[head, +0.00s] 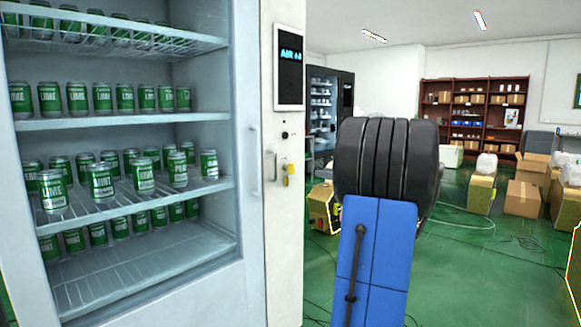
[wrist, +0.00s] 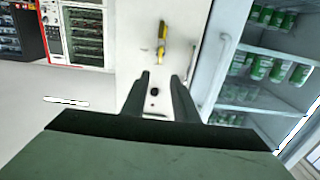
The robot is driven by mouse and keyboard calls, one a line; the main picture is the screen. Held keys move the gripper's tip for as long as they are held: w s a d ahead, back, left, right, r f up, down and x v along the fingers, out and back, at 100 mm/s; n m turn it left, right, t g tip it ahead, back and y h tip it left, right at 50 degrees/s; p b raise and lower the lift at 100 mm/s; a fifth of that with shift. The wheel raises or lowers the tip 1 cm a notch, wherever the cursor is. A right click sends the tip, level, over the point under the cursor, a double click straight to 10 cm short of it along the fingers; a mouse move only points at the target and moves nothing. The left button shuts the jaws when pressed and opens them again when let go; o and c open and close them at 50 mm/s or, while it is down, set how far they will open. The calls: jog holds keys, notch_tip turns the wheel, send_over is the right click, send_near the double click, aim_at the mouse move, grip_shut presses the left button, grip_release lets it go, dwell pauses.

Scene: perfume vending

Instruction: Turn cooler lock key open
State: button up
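The lock key with a yellow tag (head: 288,175) is on the pale side panel, right of the cooler door (head: 245,285) in the head view. The wrist view looks upside down; there the yellow key (wrist: 162,45) shows beyond my fingertips, on the same panel. My gripper (wrist: 161,78) is open, with a gap between its two dark fingers and nothing held. It points toward the panel, and the key lies outside the gap. A small dark round fitting (wrist: 154,91) shows between the fingers. The head view does not show my fingers. The key's exact turn is too small to tell.
A vertical door handle (head: 253,160) stands close left of the key in the head view. A lit display (head: 290,65) is above the key. Green cans fill the cooler shelves. A yellow-black box (head: 324,208) and cartons (head: 523,195) stand on the green floor to the right.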

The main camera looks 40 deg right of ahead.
aim_at(294, 166)
jog(key=w, duration=1.1)
jog(key=w+a, duration=0.1)
jog(key=w, duration=0.5)
jog(key=shift+w+a, duration=0.1)
grip_shut()
